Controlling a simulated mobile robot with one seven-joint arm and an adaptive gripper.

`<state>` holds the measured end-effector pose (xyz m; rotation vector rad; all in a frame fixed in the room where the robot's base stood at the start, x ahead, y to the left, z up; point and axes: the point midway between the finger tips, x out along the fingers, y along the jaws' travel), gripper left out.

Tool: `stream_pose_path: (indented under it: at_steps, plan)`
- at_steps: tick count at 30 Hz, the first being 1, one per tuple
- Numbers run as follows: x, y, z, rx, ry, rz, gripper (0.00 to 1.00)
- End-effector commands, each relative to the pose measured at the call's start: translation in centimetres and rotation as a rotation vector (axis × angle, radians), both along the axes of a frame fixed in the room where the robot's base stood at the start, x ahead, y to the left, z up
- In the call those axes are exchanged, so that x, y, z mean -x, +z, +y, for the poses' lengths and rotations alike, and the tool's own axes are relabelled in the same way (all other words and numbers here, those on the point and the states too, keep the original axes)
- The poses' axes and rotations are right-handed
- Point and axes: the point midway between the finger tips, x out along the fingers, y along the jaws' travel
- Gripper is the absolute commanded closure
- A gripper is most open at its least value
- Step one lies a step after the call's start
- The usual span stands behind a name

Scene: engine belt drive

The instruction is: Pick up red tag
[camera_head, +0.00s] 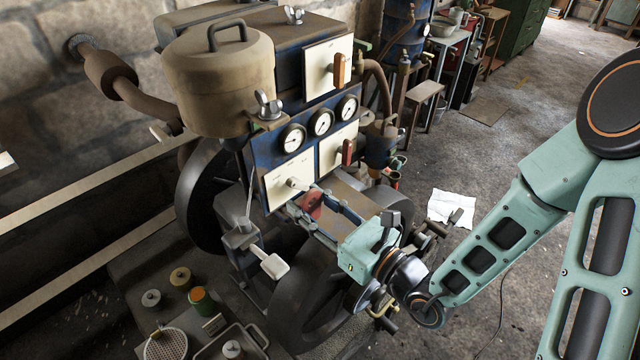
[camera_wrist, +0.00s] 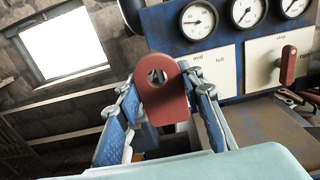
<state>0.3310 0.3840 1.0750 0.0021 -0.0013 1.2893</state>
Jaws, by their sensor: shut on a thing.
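The red tag (camera_wrist: 163,97) is a flat red plate with a rounded top and a hole near that end. In the wrist view it stands upright between the two blue fingers of my gripper (camera_wrist: 160,115), which is shut on it. In the head view the red tag (camera_head: 313,206) shows at the tips of my gripper (camera_head: 318,208), in front of the lower panel of the engine. I cannot tell whether the tag touches anything besides the fingers.
The blue engine panel has three gauges (camera_head: 321,121), a white lever (camera_head: 298,184) and red-brown handles (camera_head: 347,152). Black flywheels (camera_head: 303,290) flank the engine. Jars and a metal tray (camera_head: 231,343) sit lower left. Open floor lies to the right, with a white sheet (camera_head: 452,206).

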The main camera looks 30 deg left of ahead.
Motion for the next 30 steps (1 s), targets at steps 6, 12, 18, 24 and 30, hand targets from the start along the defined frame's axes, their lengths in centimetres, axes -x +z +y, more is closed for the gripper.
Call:
stream_pose_path:
  at_steps: [6, 12, 18, 24, 30]
  plan:
    - [1.2, 1.2, 0.2, 0.001, 0.001, 0.005, 0.82]
    - [2.6, 1.4, 0.5, 0.001, 0.002, 0.003, 0.82]
    - [3.6, 1.6, 0.7, 0.000, 0.002, 0.000, 0.82]
    - [3.7, 1.6, 0.6, 0.000, -0.001, -0.001, 0.82]
    - [0.6, 1.5, -1.7, -0.001, -0.071, -0.003, 0.82]
